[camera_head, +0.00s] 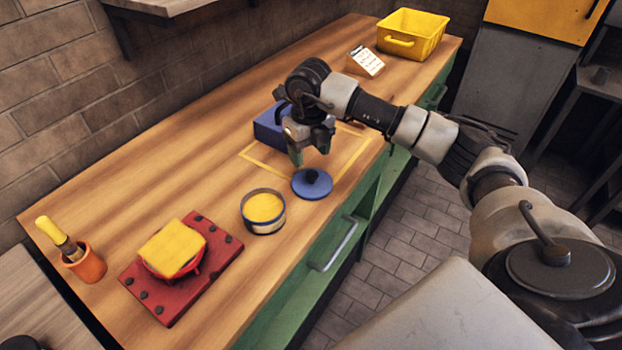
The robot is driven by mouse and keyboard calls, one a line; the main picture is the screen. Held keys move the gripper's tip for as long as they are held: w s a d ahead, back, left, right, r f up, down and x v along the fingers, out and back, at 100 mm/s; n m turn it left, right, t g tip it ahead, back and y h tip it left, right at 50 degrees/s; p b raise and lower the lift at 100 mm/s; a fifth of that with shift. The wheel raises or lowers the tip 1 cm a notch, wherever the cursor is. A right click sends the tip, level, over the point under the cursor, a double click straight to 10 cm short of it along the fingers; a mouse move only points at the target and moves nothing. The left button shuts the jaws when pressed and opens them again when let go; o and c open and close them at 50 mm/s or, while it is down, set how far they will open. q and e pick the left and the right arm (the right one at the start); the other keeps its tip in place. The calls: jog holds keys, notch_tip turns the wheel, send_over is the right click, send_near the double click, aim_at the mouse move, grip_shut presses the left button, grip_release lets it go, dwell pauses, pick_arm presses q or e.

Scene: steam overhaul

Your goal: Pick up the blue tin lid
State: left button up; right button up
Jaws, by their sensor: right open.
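The blue tin lid (312,186) is a flat round disc with a dark knob on top. It lies on the wooden counter near the front edge. Just left of it stands an open round tin (263,227) with yellow contents. My right gripper (311,156) points down, open and empty, above and slightly behind the lid. It appears apart from the knob. My left gripper is not in view.
A blue box (270,128) stands behind my right gripper, near a yellow outline on the counter. A red board (205,283) with a yellow block (172,248), an orange cup (86,266) with a brush, a small card (369,60) and a yellow crate (436,33) also stand there.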

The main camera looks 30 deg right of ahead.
aim_at(312, 173)
notch_tip(312, 173, down, 2)
jog(key=shift+f, duration=0.1)
jog(key=f, duration=0.1)
jog(key=f+p, duration=0.1)
jog(key=f, duration=0.2)
jog(key=shift+s+d+f, duration=0.1)
jog(key=shift+d+f, duration=0.2)
jog(key=shift+f, duration=0.45)
jog(key=shift+c, duration=0.2)
jog(key=c, duration=1)
